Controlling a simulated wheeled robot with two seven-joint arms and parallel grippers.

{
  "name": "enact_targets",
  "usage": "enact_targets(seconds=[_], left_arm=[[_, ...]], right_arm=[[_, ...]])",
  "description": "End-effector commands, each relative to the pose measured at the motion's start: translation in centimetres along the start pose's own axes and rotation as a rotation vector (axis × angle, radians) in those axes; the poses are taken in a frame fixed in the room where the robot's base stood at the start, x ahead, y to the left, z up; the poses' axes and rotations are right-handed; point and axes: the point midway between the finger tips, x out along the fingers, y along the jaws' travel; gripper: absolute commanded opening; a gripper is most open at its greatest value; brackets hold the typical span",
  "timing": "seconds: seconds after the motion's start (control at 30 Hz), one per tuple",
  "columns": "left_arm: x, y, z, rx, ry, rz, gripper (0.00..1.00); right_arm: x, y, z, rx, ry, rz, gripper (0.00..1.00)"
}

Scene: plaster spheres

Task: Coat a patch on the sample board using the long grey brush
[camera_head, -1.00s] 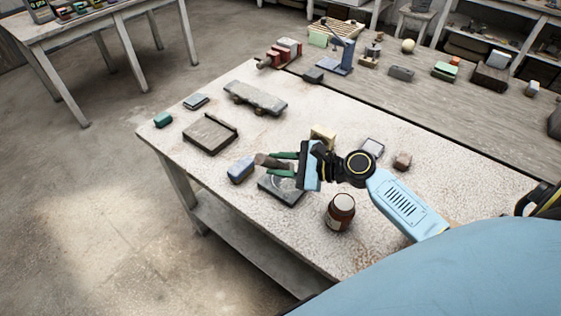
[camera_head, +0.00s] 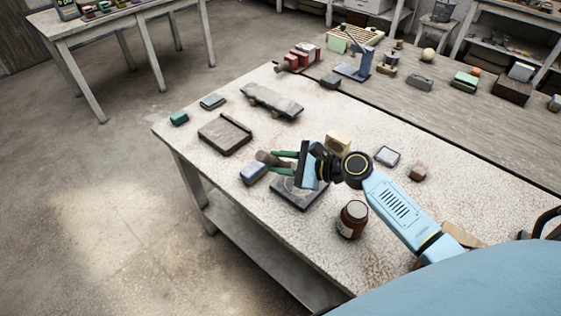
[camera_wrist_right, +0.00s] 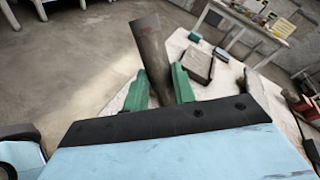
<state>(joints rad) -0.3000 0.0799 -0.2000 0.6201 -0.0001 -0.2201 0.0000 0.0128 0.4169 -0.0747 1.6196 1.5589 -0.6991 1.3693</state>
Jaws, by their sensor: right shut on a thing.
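My right gripper (camera_head: 283,163) has green fingers shut on a grey-brown, roughly cylindrical piece, which I take to be part of the long grey brush (camera_head: 267,158). In the right wrist view the piece (camera_wrist_right: 150,50) stands up between the two green fingers (camera_wrist_right: 160,88), tilted slightly; no bristles can be made out. The gripper is above the near table, over a dark square plate (camera_head: 290,197) that it partly hides. A long grey slab (camera_head: 272,101) lies farther back; I cannot tell which of these is the sample board. My left gripper is not in view.
Near the gripper are a blue block (camera_head: 253,173), a brown jar (camera_head: 352,219), a yellow block (camera_head: 338,142) and a small framed plate (camera_head: 387,156). The table's front-left corner is mostly clear.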

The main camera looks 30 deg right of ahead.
Motion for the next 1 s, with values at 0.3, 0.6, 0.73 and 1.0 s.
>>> enact_targets(seconds=[0.3, 0.6, 0.73, 1.0], left_arm=[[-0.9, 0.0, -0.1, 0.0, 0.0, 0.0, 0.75], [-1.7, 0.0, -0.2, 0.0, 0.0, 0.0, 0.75], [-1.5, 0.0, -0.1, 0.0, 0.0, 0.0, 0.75], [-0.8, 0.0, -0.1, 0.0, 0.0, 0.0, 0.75]], right_arm=[[0.3, 1.1, 0.4, 0.013, 0.002, 0.009, 0.0], [0.7, 2.1, 1.1, 0.013, 0.003, 0.01, 0.0], [0.7, 2.1, 0.8, 0.012, 0.004, 0.01, 0.0], [0.1, 0.6, -0.3, 0.008, 0.007, 0.007, 0.0]])
